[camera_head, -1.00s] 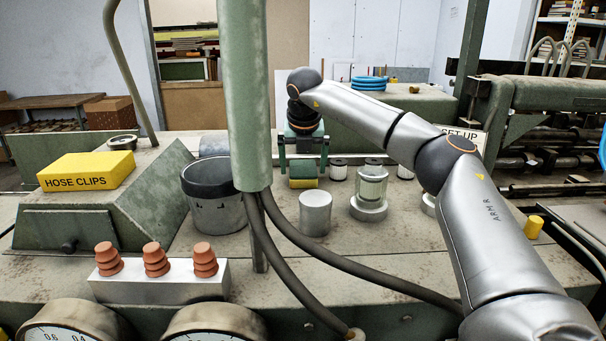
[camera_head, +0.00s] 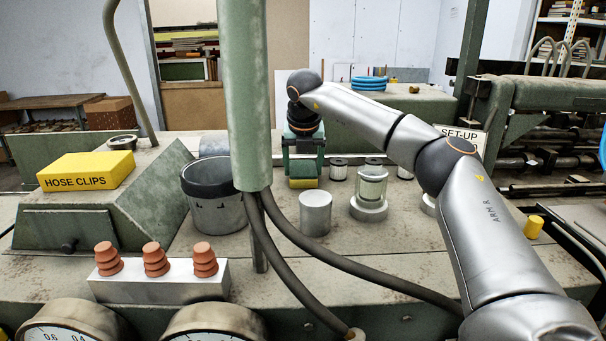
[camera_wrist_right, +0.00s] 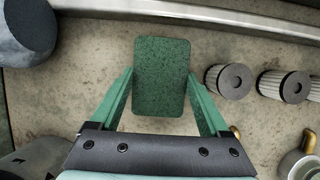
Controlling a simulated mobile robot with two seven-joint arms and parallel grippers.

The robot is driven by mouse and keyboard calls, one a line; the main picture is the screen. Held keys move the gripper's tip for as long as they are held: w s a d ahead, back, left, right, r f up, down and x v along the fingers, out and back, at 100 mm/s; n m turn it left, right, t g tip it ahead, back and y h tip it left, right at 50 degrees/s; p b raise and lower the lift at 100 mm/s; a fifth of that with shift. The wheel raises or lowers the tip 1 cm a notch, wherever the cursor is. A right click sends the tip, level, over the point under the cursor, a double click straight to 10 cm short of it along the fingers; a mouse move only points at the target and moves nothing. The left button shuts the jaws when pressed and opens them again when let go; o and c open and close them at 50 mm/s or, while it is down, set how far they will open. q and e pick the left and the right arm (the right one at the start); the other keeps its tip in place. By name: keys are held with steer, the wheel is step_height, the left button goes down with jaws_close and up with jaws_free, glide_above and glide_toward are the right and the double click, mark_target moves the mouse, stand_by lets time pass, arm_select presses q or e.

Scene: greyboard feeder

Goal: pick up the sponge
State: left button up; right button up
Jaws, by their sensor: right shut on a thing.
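The sponge (camera_head: 304,184) has a green top and a yellow lower layer. It sits on the worn machine top, behind the metal cylinder. My right gripper (camera_head: 303,158) reaches down over it from above, its fingers shut on the sponge's two sides. In the right wrist view, the sponge (camera_wrist_right: 162,62) is a green rounded rectangle between the green fingers of the right gripper (camera_wrist_right: 161,80). The sponge looks to be still at surface level. My left gripper is not in view.
A dark-rimmed bucket (camera_head: 215,205) stands to the left, partly behind the green post (camera_head: 246,90). A metal cylinder (camera_head: 316,213) stands in front of the sponge. A ribbed filter (camera_head: 339,170) and a glass jar (camera_head: 370,186) stand close on its right.

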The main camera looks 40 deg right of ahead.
mark_target(302, 165)
steer(key=shift+c, duration=1.1)
steer(key=shift+r, duration=0.1)
steer(key=shift+r, duration=0.5)
step_height(302, 165, up, 3)
steer(key=shift+a+f+b, duration=0.1)
steer(key=shift+a+b, duration=0.05)
steer(key=shift+b, duration=0.3)
steer(key=s+a+r+b, duration=0.3)
steer(key=s+a+r, duration=0.6)
steer(key=s, duration=0.1)
steer(key=shift+s+r, duration=0.2)
steer(key=shift+r, duration=0.05)
